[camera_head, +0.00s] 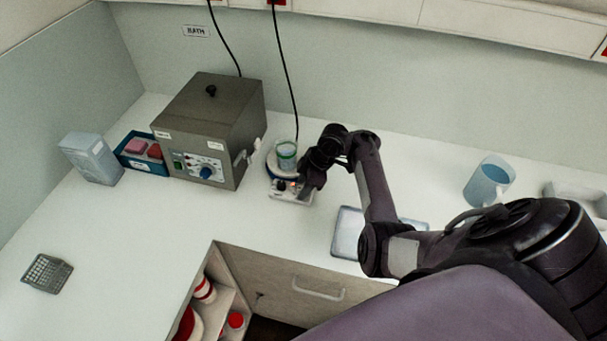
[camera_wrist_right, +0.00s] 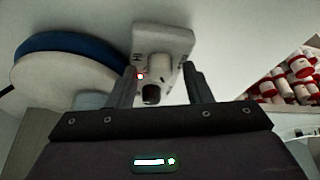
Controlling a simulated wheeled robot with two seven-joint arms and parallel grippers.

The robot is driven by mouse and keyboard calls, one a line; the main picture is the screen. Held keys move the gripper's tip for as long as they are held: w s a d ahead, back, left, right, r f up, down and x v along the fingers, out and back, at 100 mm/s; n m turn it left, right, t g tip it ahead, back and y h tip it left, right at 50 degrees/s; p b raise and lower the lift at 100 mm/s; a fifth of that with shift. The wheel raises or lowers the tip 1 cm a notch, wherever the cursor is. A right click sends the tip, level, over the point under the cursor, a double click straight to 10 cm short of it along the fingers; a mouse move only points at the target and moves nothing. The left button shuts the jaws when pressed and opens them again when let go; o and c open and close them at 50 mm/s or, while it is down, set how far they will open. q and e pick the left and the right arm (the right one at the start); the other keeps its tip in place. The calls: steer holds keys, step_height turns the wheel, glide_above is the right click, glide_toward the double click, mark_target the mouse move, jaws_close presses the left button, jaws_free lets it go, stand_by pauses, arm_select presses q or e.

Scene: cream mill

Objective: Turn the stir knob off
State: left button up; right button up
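The stirrer (camera_head: 290,193) is a small white unit with a round top, standing on the counter with a green-banded beaker (camera_head: 286,155) on it. In the right wrist view its white front panel (camera_wrist_right: 163,42) shows a lit red light and a dark stir knob (camera_wrist_right: 151,94). My right gripper (camera_head: 308,189) is at the right side of the panel in the head view. In the wrist view the right gripper (camera_wrist_right: 160,72) is open, with its fingers apart on either side of the knob; I cannot tell whether either touches it. My left gripper is out of view.
A grey bath unit (camera_head: 209,130) with a blue dial stands left of the stirrer. A blue tray (camera_head: 142,165), a clear container (camera_head: 91,158) and a wire basket (camera_head: 47,272) are further left. A shallow tray (camera_head: 347,233) and a blue jug (camera_head: 489,181) lie right. Front-left counter is mostly clear.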

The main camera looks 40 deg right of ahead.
steer(key=shift+r, duration=0.1)
steer(key=r, duration=0.2)
steer(key=d+r, duration=0.1)
steer(key=shift+w+d+r+b, duration=0.1)
steer(key=shift+d+r+b, duration=0.1)
steer(key=shift+r+b, duration=0.15)
steer(key=shift+r, duration=0.3)
steer(key=shift+s+r, duration=0.1)
steer(key=shift+s, duration=0.45)
steer(key=shift+d+r, duration=0.2)
steer(key=shift+r, duration=0.45)
steer(key=shift+s+d+r, duration=0.35)
steer(key=shift+s+r, duration=0.05)
steer(key=shift+r, duration=0.2)
